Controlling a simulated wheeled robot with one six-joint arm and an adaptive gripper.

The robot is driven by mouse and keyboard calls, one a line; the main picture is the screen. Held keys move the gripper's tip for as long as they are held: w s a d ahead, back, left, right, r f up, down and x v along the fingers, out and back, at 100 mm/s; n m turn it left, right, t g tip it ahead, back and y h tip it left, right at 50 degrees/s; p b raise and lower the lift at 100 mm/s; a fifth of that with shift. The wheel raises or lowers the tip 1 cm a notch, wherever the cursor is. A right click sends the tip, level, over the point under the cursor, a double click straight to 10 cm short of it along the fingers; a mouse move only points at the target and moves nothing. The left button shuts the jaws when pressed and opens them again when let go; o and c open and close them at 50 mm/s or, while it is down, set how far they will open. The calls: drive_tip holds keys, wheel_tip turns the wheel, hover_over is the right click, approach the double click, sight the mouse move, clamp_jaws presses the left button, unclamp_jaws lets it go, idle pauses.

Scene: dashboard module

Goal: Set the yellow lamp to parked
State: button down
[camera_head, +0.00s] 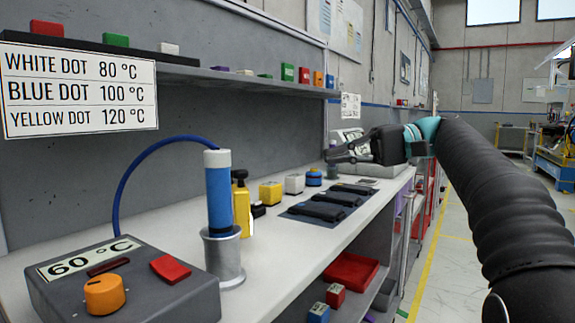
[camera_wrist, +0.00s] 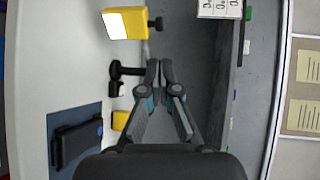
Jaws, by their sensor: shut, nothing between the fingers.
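The yellow lamp (camera_head: 242,208) stands upright on the bench behind the blue-handled tool. It has a black top and a white face. It also shows in the wrist view (camera_wrist: 139,20) at the upper left, with its white face to the left and its black knob to the right. My gripper (camera_head: 334,156) is above the bench's far part, apart from the lamp. In the wrist view, my gripper (camera_wrist: 160,68) is shut and empty, with the lamp beyond its fingertips. Any park marking on the lamp is too small to tell.
A blue-handled tool (camera_head: 219,190) sits in a metal holder by the control box (camera_head: 120,290). A dark mat (camera_head: 300,216) holds black items. A shelf (camera_head: 240,79) runs above.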

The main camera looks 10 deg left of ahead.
drive_tip(key=b, duration=0.2)
approach(238, 193)
drive_tip(key=w+a+r, duration=0.1)
drive_tip(key=a, duration=0.5)
drive_tip(key=shift+w+r, duration=0.2)
drive_tip(key=shift+r, duration=0.1)
